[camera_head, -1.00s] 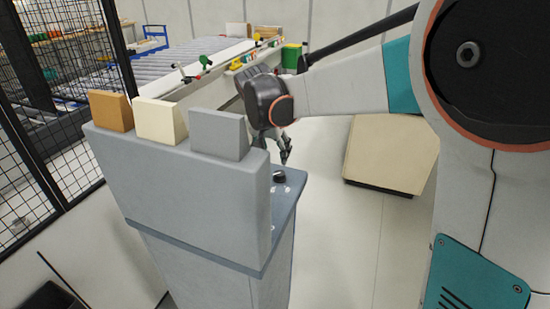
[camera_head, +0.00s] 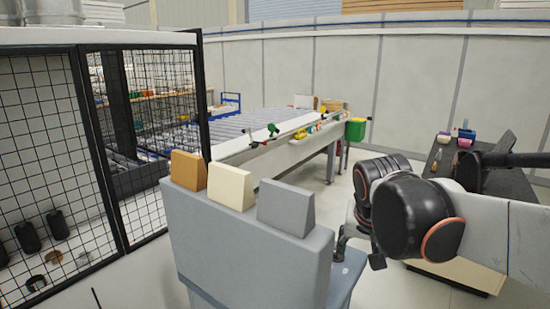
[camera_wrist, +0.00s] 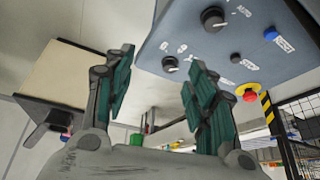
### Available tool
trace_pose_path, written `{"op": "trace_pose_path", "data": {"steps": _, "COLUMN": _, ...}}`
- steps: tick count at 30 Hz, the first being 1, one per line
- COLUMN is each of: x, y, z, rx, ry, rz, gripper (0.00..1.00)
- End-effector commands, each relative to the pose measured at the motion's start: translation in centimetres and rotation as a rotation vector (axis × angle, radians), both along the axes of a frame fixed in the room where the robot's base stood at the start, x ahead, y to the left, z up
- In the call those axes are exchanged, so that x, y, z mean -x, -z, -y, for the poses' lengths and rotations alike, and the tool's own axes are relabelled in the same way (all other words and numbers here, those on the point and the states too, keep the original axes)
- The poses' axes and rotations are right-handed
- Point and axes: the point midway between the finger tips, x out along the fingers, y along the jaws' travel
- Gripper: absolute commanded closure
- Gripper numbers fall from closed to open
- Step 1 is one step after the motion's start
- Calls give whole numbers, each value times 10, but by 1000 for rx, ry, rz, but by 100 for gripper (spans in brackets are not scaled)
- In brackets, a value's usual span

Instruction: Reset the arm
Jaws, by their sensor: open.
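My gripper (camera_wrist: 158,95) is open and empty in the wrist view, its two green-padded fingers spread apart. Beyond the fingertips is the blue-grey control panel (camera_wrist: 188,32), with black knobs (camera_wrist: 213,19), a red button (camera_wrist: 250,96) and a blue button (camera_wrist: 270,33). The fingers look apart from the knobs. In the head view my arm comes in from the right and my gripper hangs beside the grey console (camera_head: 235,250), mostly hidden by my black wrist joints.
Orange (camera_head: 188,170), cream (camera_head: 230,187) and grey (camera_head: 286,207) blocks top the console. A mesh fence (camera_head: 150,140) stands at left, a roller conveyor (camera_head: 235,125) behind. A dark table (camera_head: 510,180) with small items is at right, beyond my arm.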

Motion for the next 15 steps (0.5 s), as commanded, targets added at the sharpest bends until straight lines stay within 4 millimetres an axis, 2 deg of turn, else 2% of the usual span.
{"op": "trace_pose_path", "data": {"steps": 1, "x": 18, "y": 2, "z": 3, "rx": 2, "ry": -26, "rz": 10, "gripper": 49}}
{"op": "trace_pose_path", "data": {"steps": 6, "x": 67, "y": 9, "z": 7, "rx": 13, "ry": -128, "rz": 52, "gripper": 49}}
{"op": "trace_pose_path", "data": {"steps": 12, "x": 118, "y": 28, "z": 9, "rx": 37, "ry": -238, "rz": 107, "gripper": 49}}
{"op": "trace_pose_path", "data": {"steps": 15, "x": 137, "y": 38, "z": 9, "rx": 50, "ry": -281, "rz": 130, "gripper": 49}}
